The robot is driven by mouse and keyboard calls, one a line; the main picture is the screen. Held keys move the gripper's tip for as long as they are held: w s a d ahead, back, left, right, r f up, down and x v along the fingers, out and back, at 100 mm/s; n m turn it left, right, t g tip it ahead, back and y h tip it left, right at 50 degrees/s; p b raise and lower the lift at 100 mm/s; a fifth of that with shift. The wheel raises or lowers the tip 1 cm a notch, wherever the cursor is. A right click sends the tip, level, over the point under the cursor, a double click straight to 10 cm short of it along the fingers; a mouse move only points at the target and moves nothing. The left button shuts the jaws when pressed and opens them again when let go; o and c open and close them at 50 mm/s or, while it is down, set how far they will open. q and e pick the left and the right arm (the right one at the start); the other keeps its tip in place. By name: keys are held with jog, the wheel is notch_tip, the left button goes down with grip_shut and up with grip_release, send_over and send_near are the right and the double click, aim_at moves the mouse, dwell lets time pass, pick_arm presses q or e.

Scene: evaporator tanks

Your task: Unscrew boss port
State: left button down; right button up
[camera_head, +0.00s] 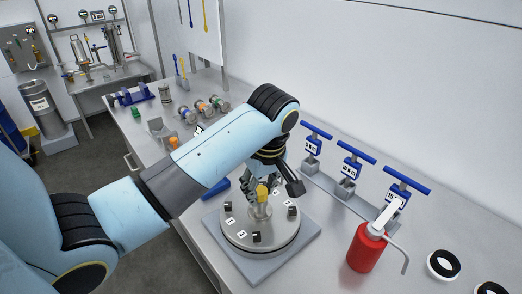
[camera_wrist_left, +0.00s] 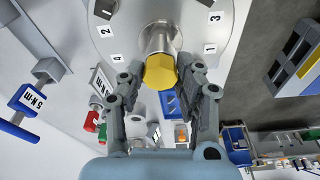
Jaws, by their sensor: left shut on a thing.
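The boss port is a metal neck (camera_head: 260,211) with a yellow hex cap (camera_head: 262,193), standing upright at the centre of a round grey metal lid. The lid (camera_head: 238,228) has numbered labels and dark blocks around its rim. My left gripper (camera_head: 263,184) comes down from above and is shut on the yellow hex cap. In the left wrist view the cap (camera_wrist_left: 160,71) sits between the two fingertips, with the neck (camera_wrist_left: 160,38) behind it. Which faces the fingers touch is hard to see. My right gripper is not in view.
Three blue T-handled tools (camera_head: 351,166) stand in a rack to the right. A blue item (camera_head: 215,188) lies left of the lid. Coloured fittings (camera_head: 203,108) sit farther back.

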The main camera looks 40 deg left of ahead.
pick_arm(q)
jog(key=c, duration=1.2)
grip_release()
